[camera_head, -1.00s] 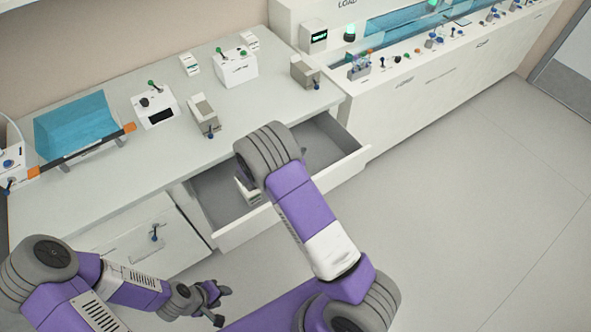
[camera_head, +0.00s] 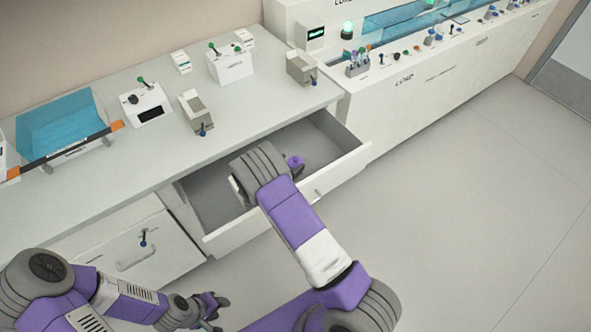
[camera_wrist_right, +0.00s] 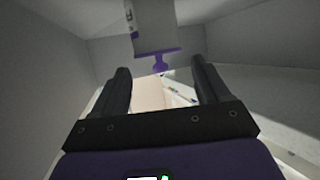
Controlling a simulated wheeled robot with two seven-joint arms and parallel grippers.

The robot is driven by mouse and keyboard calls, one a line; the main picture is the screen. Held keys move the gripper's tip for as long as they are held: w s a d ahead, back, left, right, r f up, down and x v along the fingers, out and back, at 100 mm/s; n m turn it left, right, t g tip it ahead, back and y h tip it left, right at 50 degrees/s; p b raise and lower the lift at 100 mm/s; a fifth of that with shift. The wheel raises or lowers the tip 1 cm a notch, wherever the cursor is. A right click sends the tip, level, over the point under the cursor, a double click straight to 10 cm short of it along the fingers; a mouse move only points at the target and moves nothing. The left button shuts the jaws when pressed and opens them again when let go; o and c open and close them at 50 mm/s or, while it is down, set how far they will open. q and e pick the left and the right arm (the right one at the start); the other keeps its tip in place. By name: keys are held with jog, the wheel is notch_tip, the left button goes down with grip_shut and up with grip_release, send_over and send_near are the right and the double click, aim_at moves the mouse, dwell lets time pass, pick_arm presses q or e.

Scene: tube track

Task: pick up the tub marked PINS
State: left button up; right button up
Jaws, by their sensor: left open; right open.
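A pale grey-white tub (camera_wrist_right: 152,25) shows at the top of the right wrist view, with a purple flange and a small purple knob facing me. Its far end is cut off by the frame, and I cannot read its marking. My right gripper (camera_wrist_right: 158,72) is open and empty, with the knob between and just beyond its fingertips. In the head view my right arm reaches into the open drawer (camera_head: 232,240) and hides the gripper. A pale edge (camera_head: 237,190), possibly the tub, shows beside that wrist. My left gripper (camera_head: 211,308) is open and empty, low in front of the cabinet.
Drawer walls rise around my right gripper. The counter (camera_head: 110,195) above carries a blue-covered tray (camera_head: 65,125), a switch box (camera_head: 150,103) and several small devices. A closed cabinet door (camera_head: 130,240) is left of the drawer. The floor (camera_head: 460,220) to the right is clear.

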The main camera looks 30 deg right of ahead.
aim_at(294, 161)
jog(key=b+x, duration=0.1)
jog(key=x, duration=0.5)
jog(key=shift+b, duration=0.35)
jog(key=c, duration=0.8)
jog(key=shift+o, duration=0.2)
